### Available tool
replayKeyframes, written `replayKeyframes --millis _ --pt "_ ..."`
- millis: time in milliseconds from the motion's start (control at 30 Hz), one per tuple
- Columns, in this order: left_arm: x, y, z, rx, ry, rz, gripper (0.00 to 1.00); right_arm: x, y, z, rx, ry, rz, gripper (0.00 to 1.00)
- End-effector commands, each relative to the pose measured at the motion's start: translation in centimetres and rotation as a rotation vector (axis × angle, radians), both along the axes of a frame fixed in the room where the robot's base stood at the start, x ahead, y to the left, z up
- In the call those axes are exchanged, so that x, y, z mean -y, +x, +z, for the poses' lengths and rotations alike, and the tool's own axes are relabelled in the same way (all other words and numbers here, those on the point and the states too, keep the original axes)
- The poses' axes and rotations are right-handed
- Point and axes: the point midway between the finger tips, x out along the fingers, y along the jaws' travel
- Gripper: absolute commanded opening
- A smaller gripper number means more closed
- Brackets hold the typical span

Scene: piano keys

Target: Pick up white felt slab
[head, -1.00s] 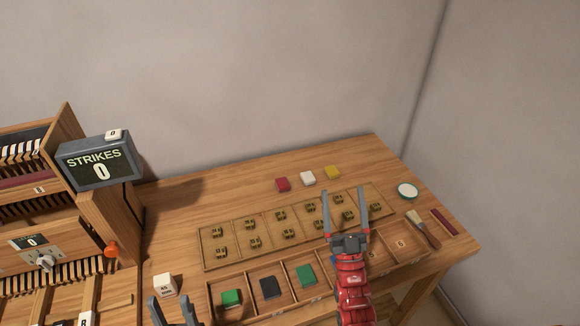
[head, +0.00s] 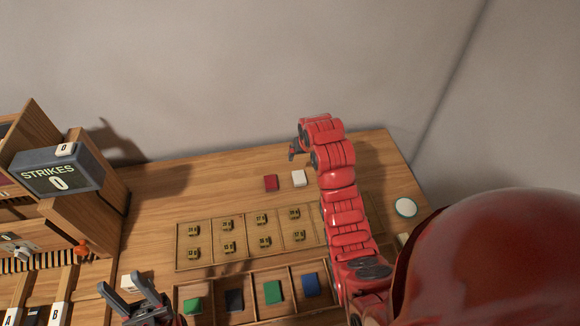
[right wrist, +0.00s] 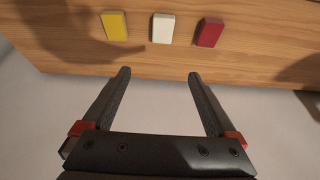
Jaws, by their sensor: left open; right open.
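The white felt slab (head: 298,178) lies on the table near the wall, just right of the red slab (head: 270,183). In the right wrist view the white slab (right wrist: 163,28) lies between the yellow slab (right wrist: 115,25) and the red slab (right wrist: 209,32). My right gripper (right wrist: 159,73) is open and empty, its fingertips apart from the white slab, which lines up with the gap between them. In the head view my right gripper (head: 292,154) is beyond the slabs, near the wall. My left gripper (head: 132,283) is open and empty at the lower left.
A wooden tray of brass pieces (head: 185,230) and a divided tray (head: 252,275) with green, dark and blue slabs lie nearer. A strikes display (head: 57,170) stands left. A round white dish (head: 405,207) is at right. My right arm hides the yellow slab in the head view.

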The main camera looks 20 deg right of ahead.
Motion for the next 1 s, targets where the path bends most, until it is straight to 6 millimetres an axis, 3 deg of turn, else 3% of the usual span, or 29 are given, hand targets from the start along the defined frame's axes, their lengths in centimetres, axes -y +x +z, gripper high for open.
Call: replayKeyframes --millis 167,633,1000 --pt "0.0 0.0 -0.2 0.0 0.0 0.0 0.5 0.1 -0.5 -0.7 -0.042 0.009 -0.004 0.93" --pt "0.0 0.0 -3.5 0.0 0.0 0.0 0.5 1.0 3.0 -9.9 -0.039 0.008 -0.004 0.93" --pt "0.0 0.0 -4.2 0.0 0.0 0.0 0.5 1.2 3.9 -12.2 -0.038 0.007 -0.003 0.93"
